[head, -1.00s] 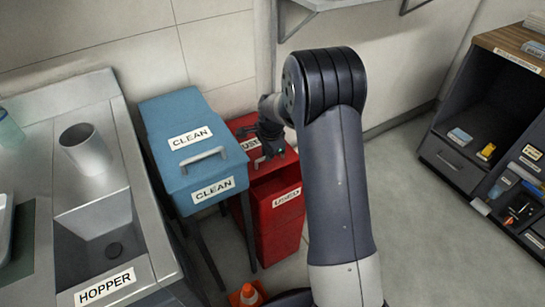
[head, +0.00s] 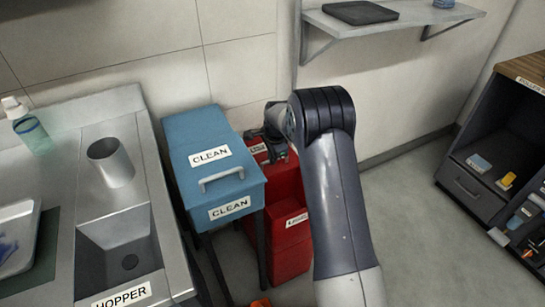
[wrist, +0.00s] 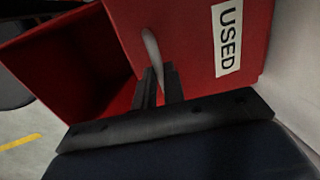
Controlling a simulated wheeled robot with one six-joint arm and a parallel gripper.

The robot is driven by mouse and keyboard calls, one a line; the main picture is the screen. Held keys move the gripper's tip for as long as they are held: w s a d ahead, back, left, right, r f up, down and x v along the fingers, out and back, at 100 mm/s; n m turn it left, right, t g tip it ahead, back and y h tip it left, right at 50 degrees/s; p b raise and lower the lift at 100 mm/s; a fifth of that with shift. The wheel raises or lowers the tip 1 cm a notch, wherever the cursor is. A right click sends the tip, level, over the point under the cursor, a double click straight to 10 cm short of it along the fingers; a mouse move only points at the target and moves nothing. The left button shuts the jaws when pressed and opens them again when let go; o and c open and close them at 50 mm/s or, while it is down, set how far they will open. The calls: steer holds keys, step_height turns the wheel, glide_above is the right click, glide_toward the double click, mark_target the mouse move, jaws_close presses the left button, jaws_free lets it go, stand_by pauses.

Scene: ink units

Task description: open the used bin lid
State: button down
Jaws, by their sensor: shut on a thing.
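The red used bin (head: 290,262) stands on the floor right of the blue bin, with a white label on its front. Its red lid (wrist: 195,35) carries a "USED" label and a pale bar handle (wrist: 153,55) in the wrist view. The lid looks tilted up, with the bin's dark red inside (wrist: 75,75) showing to the left. My gripper (wrist: 160,82) is shut on the lid handle. In the head view my gripper (head: 277,150) is at the lid, and my arm hides the bin's right side.
The blue clean bin (head: 190,137) stands close on the left, its lid down. The steel hopper sink (head: 90,230) is farther left. A wall shelf (head: 410,22) hangs above, and a dark cabinet (head: 470,190) stands at right.

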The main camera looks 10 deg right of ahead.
steer(key=c, duration=1.5)
jaws_free()
steer(key=r, duration=0.3)
steer(key=s+r, duration=0.1)
steer(key=r, duration=0.3)
steer(key=s+r+p, duration=0.1)
steer(key=r, duration=0.2)
steer(key=shift+d+r, duration=0.3)
steer(key=shift+d, duration=0.05)
steer(key=f, duration=0.3)
steer(key=w+f, duration=0.1)
steer(key=f, duration=0.3)
steer(key=w+f+b, duration=0.1)
steer(key=f, duration=0.2)
steer(key=shift+a+f, duration=0.15)
steer(key=shift+a, duration=0.2)
steer(key=shift+s+f, duration=0.1)
steer(key=shift+f, duration=0.15)
steer(key=shift+s+d+r, duration=0.1)
steer(key=shift+s+d, duration=0.1)
steer(key=shift+s, duration=0.2)
